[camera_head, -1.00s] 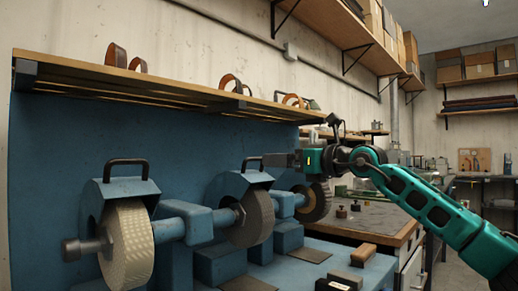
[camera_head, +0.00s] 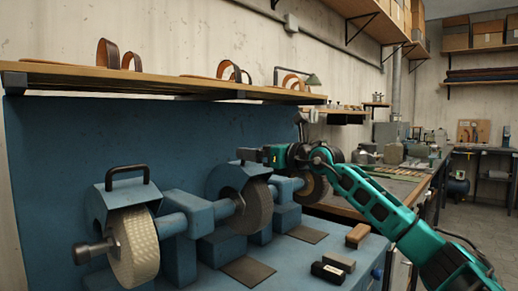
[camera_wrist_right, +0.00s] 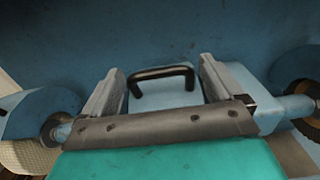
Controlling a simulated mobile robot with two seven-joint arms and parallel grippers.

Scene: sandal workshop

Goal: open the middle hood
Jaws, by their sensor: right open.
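The middle hood (camera_head: 226,180) is a blue cover over the middle grinding wheel (camera_head: 254,206); it looks closed. My right gripper (camera_head: 243,155) is at its top and hides its handle in the head view. In the right wrist view, the black handle (camera_wrist_right: 162,73) shows between the two open grey fingers of the right gripper (camera_wrist_right: 162,67), with space on both sides. Whether the fingers reach down to the handle's depth I cannot tell. My left gripper is not in view.
The left hood (camera_head: 117,199) with its black handle (camera_head: 128,168) covers the nearest wheel (camera_head: 134,247). A third wheel (camera_head: 313,188) is partly behind my right arm. A shelf (camera_head: 160,86) with leather straps runs above. Small blocks (camera_head: 338,261) lie on the bench.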

